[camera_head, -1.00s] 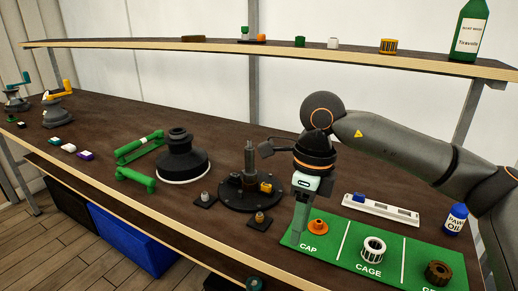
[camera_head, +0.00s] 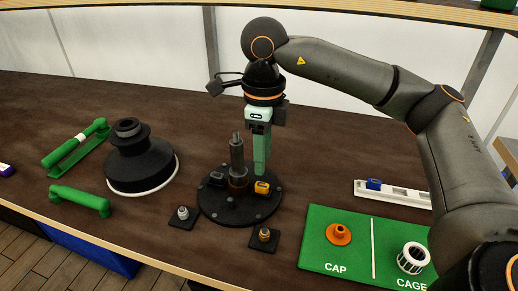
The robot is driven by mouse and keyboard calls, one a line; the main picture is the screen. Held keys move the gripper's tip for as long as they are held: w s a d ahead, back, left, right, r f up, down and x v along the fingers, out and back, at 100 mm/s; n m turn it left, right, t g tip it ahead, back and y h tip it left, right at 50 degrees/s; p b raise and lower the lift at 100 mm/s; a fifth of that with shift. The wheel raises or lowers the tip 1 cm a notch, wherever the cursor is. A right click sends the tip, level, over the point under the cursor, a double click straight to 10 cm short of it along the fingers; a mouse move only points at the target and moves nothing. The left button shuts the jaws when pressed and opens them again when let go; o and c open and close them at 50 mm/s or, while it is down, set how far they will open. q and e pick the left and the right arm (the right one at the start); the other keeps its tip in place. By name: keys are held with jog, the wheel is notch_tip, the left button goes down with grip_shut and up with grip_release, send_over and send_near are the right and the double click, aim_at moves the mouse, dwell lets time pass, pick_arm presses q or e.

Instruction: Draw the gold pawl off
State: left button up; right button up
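The gold pawl (camera_head: 262,187) sits on the right side of the round black winch base (camera_head: 238,215), beside the grey upright spindle (camera_head: 237,160). A dark pawl-like piece (camera_head: 217,179) sits on the left side of the base. My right gripper (camera_head: 261,172) points straight down just above and behind the gold pawl, with a small gap showing between them. Its pale green fingers overlap in this view, so its opening is hidden. My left gripper is not in view.
Small black plates stand in front of the base, one with a silver part (camera_head: 183,212), one with a gold part (camera_head: 265,233). A black drum (camera_head: 142,160) stands left. A green mat (camera_head: 316,256) with an orange cap (camera_head: 339,234) and white cage (camera_head: 411,258) lies right.

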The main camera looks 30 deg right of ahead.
aim_at(262, 184)
notch_tip(262, 184, down, 7)
jog(key=b, duration=0.5)
jog(key=shift+f, duration=0.2)
jog(key=shift+r, duration=0.25)
jog(key=shift+c, duration=0.6)
jog(key=shift+w+r, duration=0.1)
grip_shut()
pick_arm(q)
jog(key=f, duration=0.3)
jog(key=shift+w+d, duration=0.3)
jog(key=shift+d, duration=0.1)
pick_arm(e)
jog(key=o, duration=0.6)
grip_release()
